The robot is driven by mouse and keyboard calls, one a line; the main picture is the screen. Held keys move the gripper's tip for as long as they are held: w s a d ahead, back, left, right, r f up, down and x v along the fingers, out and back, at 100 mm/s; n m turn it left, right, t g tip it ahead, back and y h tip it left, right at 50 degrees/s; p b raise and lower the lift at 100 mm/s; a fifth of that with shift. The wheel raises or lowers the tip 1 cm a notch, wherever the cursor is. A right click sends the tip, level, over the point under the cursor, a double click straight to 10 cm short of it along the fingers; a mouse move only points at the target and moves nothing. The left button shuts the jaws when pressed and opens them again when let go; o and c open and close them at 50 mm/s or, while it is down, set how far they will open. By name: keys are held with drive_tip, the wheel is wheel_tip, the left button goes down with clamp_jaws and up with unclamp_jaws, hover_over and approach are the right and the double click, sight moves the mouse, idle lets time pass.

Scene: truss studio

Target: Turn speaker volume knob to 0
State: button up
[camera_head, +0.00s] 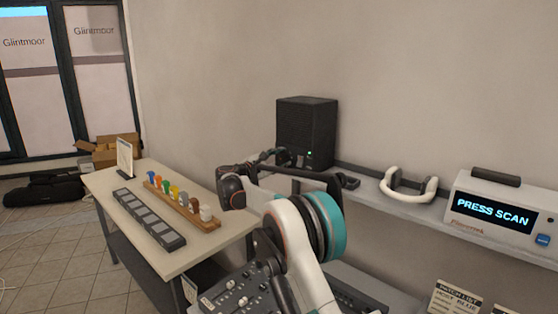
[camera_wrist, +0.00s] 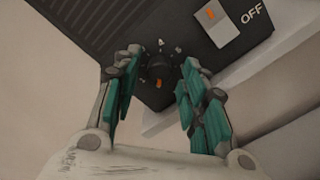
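The black speaker (camera_head: 306,128) stands on the wall shelf in the head view, with a small green light low on its front. In the wrist view the speaker (camera_wrist: 95,30) fills the upper part. Its dark round volume knob (camera_wrist: 160,68) has an orange mark on its lower side as pictured, and pale ticks lie around it. My gripper (camera_wrist: 158,62) is open, with teal-padded fingers on both sides of the knob and gaps visible. I cannot tell its depth from the knob. In the head view my gripper (camera_head: 268,156) is by the speaker's lower front, and the knob is hidden.
A pale plate with an orange mark (camera_wrist: 215,24), beside the word OFF, is close to the right fingers. On the shelf are a white-and-black headset (camera_head: 408,188) and a scanner box (camera_head: 500,213). A table (camera_head: 120,180) at left holds colored pegs (camera_head: 180,200).

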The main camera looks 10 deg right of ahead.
idle(0.3)
drive_tip(key=v, duration=1.2)
